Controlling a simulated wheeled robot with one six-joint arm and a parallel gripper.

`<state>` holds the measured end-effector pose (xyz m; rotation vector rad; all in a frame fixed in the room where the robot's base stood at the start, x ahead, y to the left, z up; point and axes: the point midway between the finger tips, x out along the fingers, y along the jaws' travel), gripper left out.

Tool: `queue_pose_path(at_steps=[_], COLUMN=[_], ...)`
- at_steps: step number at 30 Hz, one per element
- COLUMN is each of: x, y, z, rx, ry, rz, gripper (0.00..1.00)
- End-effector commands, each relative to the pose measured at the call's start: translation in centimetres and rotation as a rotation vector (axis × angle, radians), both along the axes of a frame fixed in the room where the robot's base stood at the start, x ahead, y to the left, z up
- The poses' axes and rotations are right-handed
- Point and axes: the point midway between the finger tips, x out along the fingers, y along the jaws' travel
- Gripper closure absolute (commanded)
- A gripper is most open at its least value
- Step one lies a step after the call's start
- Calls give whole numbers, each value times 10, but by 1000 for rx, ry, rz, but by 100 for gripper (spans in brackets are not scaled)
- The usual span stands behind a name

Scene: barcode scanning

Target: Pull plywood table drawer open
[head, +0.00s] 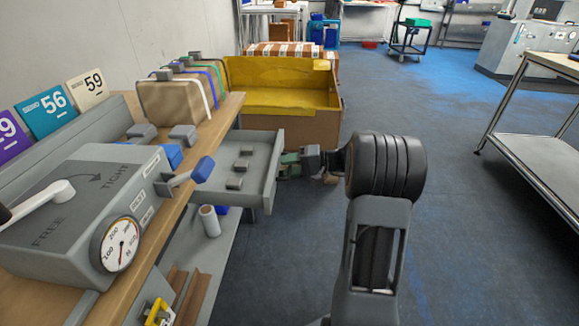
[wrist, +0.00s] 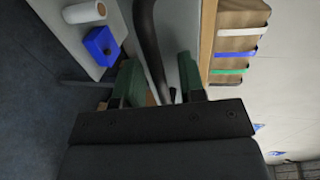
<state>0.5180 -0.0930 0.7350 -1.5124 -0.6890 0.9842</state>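The grey drawer (head: 268,185) of the plywood table (head: 226,112) stands pulled out, with several small grey blocks (head: 236,183) inside. My gripper (head: 290,163) is at the outer face of the drawer front. In the wrist view its two green fingers (wrist: 160,82) stand apart, one on each side of the dark curved handle (wrist: 147,35). A gap shows between the handle and the right finger. The grey drawer front (wrist: 177,30) lies behind the handle. The handle is mostly hidden by my gripper in the head view.
A cardboard box with yellow lining (head: 325,126) stands just behind the drawer. A grey device with a gauge (head: 75,215) and a brown package (head: 168,105) sit on the tabletop. Floor to the right is clear up to a metal cart (head: 545,160).

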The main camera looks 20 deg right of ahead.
Motion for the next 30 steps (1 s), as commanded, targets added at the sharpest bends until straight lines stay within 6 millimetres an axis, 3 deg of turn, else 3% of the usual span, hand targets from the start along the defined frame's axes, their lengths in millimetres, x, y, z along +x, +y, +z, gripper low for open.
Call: queue_pose_path(at_steps=[5,21,30], x=[-6,-54,-65], y=[-12,-97,-116], z=[4,25,28], rx=[-1,0,0], ry=[0,1,0], rz=[-4,-1,2], gripper=[63,63,63])
